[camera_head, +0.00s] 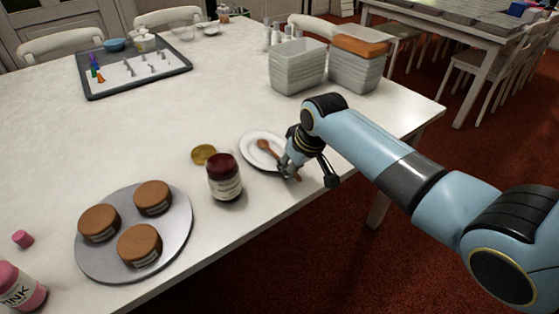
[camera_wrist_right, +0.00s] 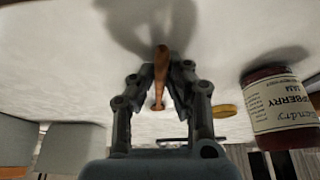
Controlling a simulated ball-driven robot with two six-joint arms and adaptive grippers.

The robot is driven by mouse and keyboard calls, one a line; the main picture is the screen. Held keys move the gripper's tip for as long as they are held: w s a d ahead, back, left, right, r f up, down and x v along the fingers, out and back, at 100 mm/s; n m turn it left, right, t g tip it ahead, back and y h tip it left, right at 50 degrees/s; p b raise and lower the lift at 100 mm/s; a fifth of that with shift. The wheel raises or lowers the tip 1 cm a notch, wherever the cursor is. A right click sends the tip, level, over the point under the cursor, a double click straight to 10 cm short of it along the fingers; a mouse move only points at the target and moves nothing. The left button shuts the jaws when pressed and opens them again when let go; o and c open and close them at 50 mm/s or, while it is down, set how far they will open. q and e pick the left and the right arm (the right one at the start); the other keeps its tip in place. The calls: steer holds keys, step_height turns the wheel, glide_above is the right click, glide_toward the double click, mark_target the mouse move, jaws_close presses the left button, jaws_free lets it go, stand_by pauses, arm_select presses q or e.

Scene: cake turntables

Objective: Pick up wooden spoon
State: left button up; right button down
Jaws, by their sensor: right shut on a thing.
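The brown wooden spoon (camera_head: 266,147) has its bowl end over a small white plate (camera_head: 248,138) near the table's right front edge. Its handle runs toward the front edge into my right gripper (camera_head: 291,171). In the right wrist view the spoon (camera_wrist_right: 161,64) lies between the two dark fingertips of my right gripper (camera_wrist_right: 160,76), which is shut on it. I cannot tell whether the spoon is clear of the plate. My left gripper is not in view.
A raspberry jam jar (camera_head: 225,179) stands left of the plate, with a gold lid (camera_head: 203,154) behind it. A grey turntable (camera_head: 96,258) holds several small cakes. Two baskets (camera_head: 298,68) stand behind. A dark-rimmed tray (camera_head: 120,91) lies at the back left. The table's middle is clear.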

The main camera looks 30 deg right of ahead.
steer(key=shift+r, duration=0.6)
step_height(320, 180, up, 3)
steer(key=shift+w+f+p, duration=0.1)
steer(key=shift+p, duration=0.2)
steer(key=s+d+r+p, duration=0.1)
steer(key=s+d+r, duration=0.4)
steer(key=s, duration=0.5)
steer(key=shift+v, duration=1.05)
steer(key=shift+w+d+r, duration=0.1)
steer(key=shift+w+d, duration=0.05)
steer(key=shift+w, duration=0.05)
